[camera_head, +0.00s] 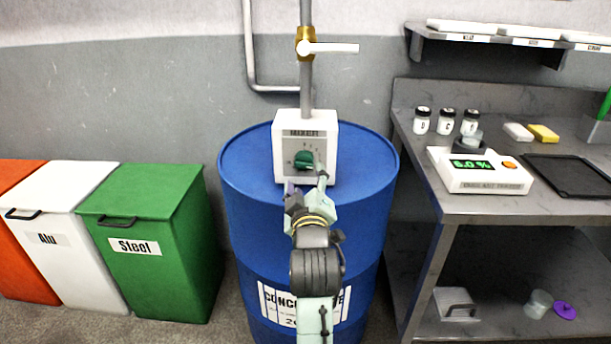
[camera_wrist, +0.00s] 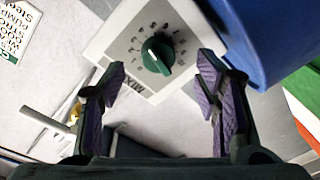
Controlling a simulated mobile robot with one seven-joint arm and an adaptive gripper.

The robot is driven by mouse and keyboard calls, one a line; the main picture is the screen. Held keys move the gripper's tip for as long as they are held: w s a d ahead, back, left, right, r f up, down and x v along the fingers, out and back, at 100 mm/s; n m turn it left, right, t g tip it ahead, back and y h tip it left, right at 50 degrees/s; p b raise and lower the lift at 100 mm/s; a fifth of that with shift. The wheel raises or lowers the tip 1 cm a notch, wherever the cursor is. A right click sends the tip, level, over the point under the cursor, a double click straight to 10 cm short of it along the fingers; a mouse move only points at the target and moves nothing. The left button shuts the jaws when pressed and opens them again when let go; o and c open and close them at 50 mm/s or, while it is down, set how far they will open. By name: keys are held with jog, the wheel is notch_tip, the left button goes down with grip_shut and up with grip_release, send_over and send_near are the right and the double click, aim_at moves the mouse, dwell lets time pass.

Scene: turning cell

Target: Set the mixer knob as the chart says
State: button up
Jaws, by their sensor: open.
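The mixer (camera_head: 283,150) is a white box on top of the blue drum, with a green knob (camera_head: 304,159) on its grey dial face. In the wrist view the green knob (camera_wrist: 157,55) has a white pointer line and printed numbers around it; the numbers are too small to read surely. My gripper (camera_head: 308,190) is in front of the mixer, partly covering its lower front. In the wrist view my gripper (camera_wrist: 162,68) is open, its purple-padded fingers on either side of the knob and apart from it. A printed card (camera_wrist: 14,32), possibly the chart, is cut off at upper left.
The blue drum (camera_head: 240,190) stands below the mixer; a pipe with a white-handled valve (camera_head: 306,46) rises behind. A workbench (camera_head: 500,205) at right holds a meter (camera_head: 485,178) reading about 5.0 %, jars and a dark tray. Steel (camera_head: 160,200) and Alu bins stand at left.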

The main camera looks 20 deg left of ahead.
aim_at(305, 167)
jog(key=x, duration=0.2)
jog(key=p+x, duration=0.1)
jog(key=x, duration=0.2)
jog(key=shift+w+a+r, duration=0.15)
jog(key=shift+w+r, duration=0.05)
jog(key=shift+w, duration=0.1)
jog(key=shift+c, duration=0.3)
jog(key=c, duration=1.1)
